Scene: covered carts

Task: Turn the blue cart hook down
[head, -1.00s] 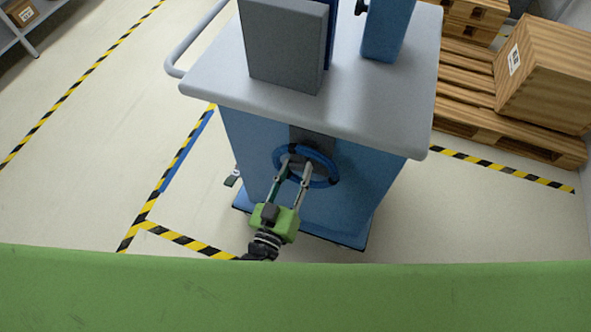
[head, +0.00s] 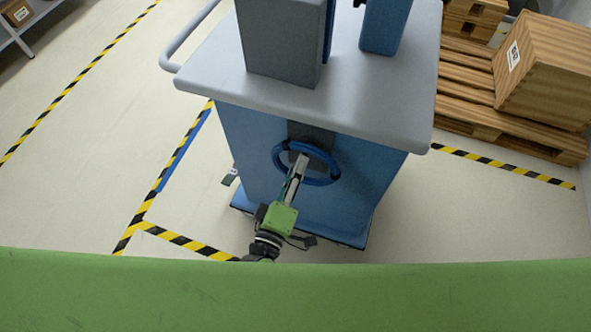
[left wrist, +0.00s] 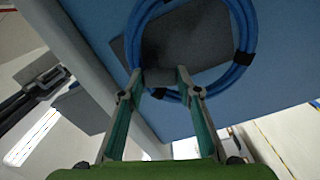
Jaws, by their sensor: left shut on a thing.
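The blue cart (head: 240,165) with a light grey top (head: 205,75) stands in front of me. A blue coil with black bands (head: 338,165) hangs against a dark grey plate (head: 310,132) on its near side; both show in the left wrist view, the coil (left wrist: 247,30) and the plate (left wrist: 205,38). The hook's shape is mostly hidden. My right gripper is not in view.
A grey box (head: 280,45) and a blue upright (head: 385,25) stand on the cart top. A grey handle (head: 185,40) sticks out at its left. Wooden pallets (head: 455,75) and a wooden crate (head: 545,70) are at the right. The taped floor (head: 85,150) at the left is clear.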

